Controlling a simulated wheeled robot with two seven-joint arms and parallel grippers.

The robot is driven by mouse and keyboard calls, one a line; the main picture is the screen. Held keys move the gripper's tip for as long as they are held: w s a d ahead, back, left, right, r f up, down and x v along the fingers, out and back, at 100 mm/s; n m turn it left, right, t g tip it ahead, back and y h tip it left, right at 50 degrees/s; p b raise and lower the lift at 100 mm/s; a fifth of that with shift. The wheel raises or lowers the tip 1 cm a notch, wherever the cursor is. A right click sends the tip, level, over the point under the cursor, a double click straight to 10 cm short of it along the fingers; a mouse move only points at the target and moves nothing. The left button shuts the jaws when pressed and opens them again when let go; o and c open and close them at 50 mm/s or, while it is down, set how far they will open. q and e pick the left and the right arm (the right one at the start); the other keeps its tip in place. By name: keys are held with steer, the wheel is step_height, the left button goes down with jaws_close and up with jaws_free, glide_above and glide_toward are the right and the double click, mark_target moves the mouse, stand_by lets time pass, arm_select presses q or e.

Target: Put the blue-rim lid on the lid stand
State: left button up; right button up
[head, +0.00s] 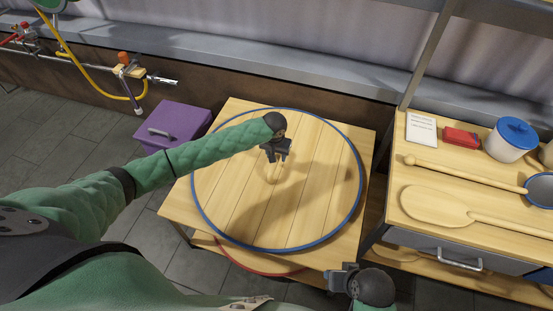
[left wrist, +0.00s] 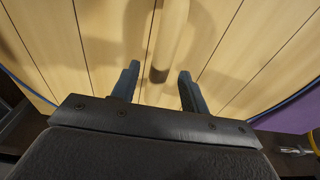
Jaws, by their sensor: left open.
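The blue-rim lid (head: 225,190) is a large round plank disc with a blue edge. It lies flat on top of the square wooden lid stand (head: 235,108). Its upright wooden handle (head: 271,175) rises near the middle. My left gripper (head: 277,158) is open and empty, just above the handle. In the left wrist view the handle (left wrist: 170,40) shows beyond and between the two open fingertips (left wrist: 158,82), not gripped. My right gripper (head: 341,280) is at the stand's near right corner; its jaws are too small to read.
A red-rimmed disc (head: 262,266) shows on the stand's lower level. A purple box (head: 172,125) stands at the left. A wooden counter at the right bears large spoons (head: 435,205), a red item (head: 461,137) and a blue-lidded white pot (head: 511,142). A pipe with yellow hose (head: 95,88) runs behind.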

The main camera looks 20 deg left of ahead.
arm_select(q)
step_height(320, 180, up, 8)
steer(key=s, duration=0.1)
steer(key=s+d+f+m+h, duration=0.2)
steer(key=s+d, duration=0.5)
steer(key=s, duration=0.3)
steer(key=s+d+f+m+h, duration=0.1)
steer(key=s+d+f, duration=0.2)
steer(key=s+d, duration=0.55)
steer(key=s+a+r+t, duration=0.1)
steer(key=s+a, duration=0.1)
steer(key=s, duration=0.7)
steer(key=s+a+r+t, duration=0.1)
steer(key=s+a, duration=0.1)
steer(key=s, duration=0.8)
steer(key=shift+s+a+r+n, duration=0.2)
steer(key=shift+a+r+n, duration=0.05)
steer(key=shift+n, duration=0.05)
steer(key=shift+r, duration=0.1)
